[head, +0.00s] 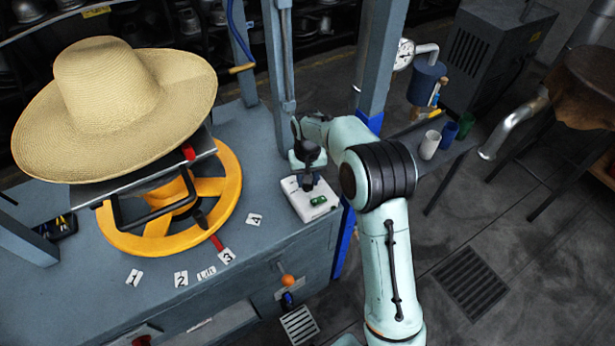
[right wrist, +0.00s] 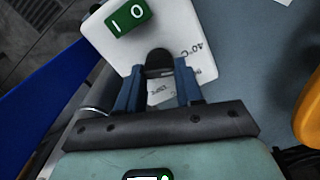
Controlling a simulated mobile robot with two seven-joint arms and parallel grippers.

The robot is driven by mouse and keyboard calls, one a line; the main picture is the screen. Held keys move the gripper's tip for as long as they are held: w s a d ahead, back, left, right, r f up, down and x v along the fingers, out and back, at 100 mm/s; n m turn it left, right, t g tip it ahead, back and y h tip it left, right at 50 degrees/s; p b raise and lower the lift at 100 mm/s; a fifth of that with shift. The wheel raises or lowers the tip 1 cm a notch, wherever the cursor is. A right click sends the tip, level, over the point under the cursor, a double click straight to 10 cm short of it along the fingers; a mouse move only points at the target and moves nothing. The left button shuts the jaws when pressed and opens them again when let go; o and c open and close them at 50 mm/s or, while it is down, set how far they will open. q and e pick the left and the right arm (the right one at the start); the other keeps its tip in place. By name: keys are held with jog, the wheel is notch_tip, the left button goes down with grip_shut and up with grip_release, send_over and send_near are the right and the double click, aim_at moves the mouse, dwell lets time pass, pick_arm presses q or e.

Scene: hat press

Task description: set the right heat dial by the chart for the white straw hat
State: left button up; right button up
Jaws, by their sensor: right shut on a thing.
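The wide-brimmed straw hat (head: 105,85), pale tan here, sits high at the left in the head view. A white control box (head: 293,198) lies on the bench, with a green rocker switch (head: 318,200) marked I and O. My right gripper (head: 307,180) points down over this box. In the right wrist view my right gripper (right wrist: 160,92) is shut on a dark dial knob (right wrist: 158,61). Print reading 40°C shows on the box beside it. The fingers hide much of the dial; its setting is unclear. No heat chart is readable. My left gripper is out of view.
A yellow handwheel (head: 228,190) lies under the hat, a red pointer (head: 217,242) near card 3 (head: 227,257). Blue-grey posts (head: 278,70) stand just behind the gripper. A side table (head: 430,150) at right holds small cups.

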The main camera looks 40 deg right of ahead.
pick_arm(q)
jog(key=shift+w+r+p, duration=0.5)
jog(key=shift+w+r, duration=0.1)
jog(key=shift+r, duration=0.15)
pick_arm(e)
jog(key=m, duration=0.5)
jog(key=shift+m, duration=0.3)
jog(key=o, duration=1)
jog(key=shift+o, duration=0.2)
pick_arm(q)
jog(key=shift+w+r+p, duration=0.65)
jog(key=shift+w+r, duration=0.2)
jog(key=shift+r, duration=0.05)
pick_arm(e)
notch_tip(320, 180, up, 14)
jog(key=shift+f, duration=0.25)
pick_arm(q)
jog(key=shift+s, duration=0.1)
pick_arm(e)
jog(key=shift+s+f, duration=0.1)
